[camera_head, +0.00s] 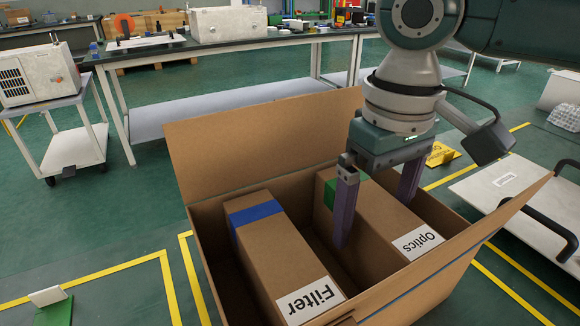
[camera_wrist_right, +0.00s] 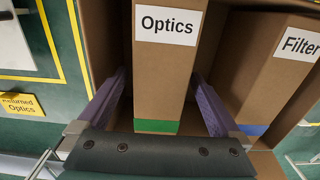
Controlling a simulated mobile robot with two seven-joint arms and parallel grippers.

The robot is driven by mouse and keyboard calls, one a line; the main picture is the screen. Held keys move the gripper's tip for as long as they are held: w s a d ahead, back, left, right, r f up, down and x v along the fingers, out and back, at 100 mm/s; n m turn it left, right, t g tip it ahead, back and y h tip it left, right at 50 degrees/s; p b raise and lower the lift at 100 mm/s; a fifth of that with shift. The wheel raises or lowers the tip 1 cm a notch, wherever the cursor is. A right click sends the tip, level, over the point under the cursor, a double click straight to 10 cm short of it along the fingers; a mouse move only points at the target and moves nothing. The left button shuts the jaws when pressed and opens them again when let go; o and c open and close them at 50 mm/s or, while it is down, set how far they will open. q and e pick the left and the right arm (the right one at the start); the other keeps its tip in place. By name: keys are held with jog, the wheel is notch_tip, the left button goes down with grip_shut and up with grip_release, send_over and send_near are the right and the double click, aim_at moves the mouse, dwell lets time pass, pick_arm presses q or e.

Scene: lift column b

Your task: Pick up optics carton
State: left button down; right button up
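The optics carton (camera_head: 372,222) is a tall brown box with a green tape band and a white "Optics" label. It stands in the right half of a large open cardboard box (camera_head: 262,128). My right gripper (camera_head: 376,215) points down over it, fingers open, one on each side of the carton. In the right wrist view the optics carton (camera_wrist_right: 166,75) lies between the two purple fingers (camera_wrist_right: 160,95), with a gap showing on at least the left side. Contact cannot be told. My left gripper is not in view.
The filter carton (camera_head: 275,258), with blue tape, stands left of the optics carton in the same box. The box's raised flaps and walls surround both. A white flat cart (camera_head: 500,190) with a black handle is at the right. Benches (camera_head: 225,50) stand behind.

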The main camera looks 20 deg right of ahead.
grip_shut()
dwell(0.7)
